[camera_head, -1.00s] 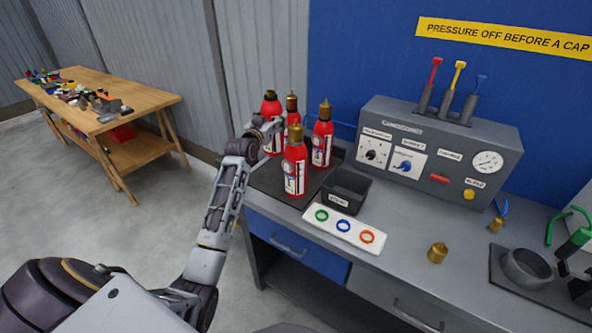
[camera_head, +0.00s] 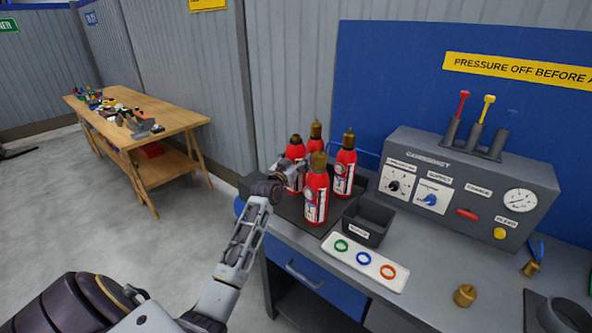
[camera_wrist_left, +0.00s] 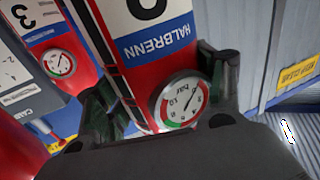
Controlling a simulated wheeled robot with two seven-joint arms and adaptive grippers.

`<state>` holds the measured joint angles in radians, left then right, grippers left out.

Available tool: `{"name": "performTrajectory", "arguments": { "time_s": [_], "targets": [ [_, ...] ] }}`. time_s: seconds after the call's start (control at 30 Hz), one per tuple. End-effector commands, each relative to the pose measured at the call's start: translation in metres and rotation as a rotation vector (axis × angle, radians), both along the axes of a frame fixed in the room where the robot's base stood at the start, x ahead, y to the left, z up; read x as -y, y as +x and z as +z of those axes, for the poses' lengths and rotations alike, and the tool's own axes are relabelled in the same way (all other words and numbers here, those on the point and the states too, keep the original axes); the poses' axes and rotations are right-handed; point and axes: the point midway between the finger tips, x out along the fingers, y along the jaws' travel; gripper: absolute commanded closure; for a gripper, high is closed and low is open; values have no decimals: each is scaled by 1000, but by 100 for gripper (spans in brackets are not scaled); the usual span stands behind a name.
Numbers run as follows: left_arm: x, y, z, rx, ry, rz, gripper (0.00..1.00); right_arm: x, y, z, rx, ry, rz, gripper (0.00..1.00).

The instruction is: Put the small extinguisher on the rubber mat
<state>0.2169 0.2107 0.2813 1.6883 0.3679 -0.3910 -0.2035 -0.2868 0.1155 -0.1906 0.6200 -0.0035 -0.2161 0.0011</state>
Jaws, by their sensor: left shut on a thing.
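Several red extinguishers stand close together at the left end of the bench. The one at the left (camera_head: 296,152) has a dark top and is in my left gripper (camera_head: 284,178). My left gripper is shut on its body; in the left wrist view its red and white body (camera_wrist_left: 135,60), with a blue HALBRENN band and a round gauge, lies between the fingers (camera_wrist_left: 160,105). It looks upright over the dark rubber mat (camera_head: 292,210). My gripper partly hides its base, so I cannot tell whether it touches the mat. My right gripper is not in view.
A front extinguisher (camera_head: 316,195), a right one (camera_head: 345,170) and a back one (camera_head: 315,133) stand close by. A dark bin (camera_head: 368,222) and a white ring tray (camera_head: 365,262) lie to the right. The gauge console (camera_head: 465,185) is behind.

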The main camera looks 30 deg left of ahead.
Motion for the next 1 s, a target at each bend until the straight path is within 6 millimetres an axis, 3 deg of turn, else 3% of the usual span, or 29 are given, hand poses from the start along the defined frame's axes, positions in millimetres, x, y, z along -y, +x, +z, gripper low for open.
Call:
{"name": "performTrajectory", "arguments": {
  "time_s": [0.27,0.63,1.0],
  "targets": [
    [0,0,1,4,2,0,75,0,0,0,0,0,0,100],
    [0,0,-31,2,1,0,75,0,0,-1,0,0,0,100],
    [0,0,-35,5,2,1,75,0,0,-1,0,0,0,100]
  ]
}}
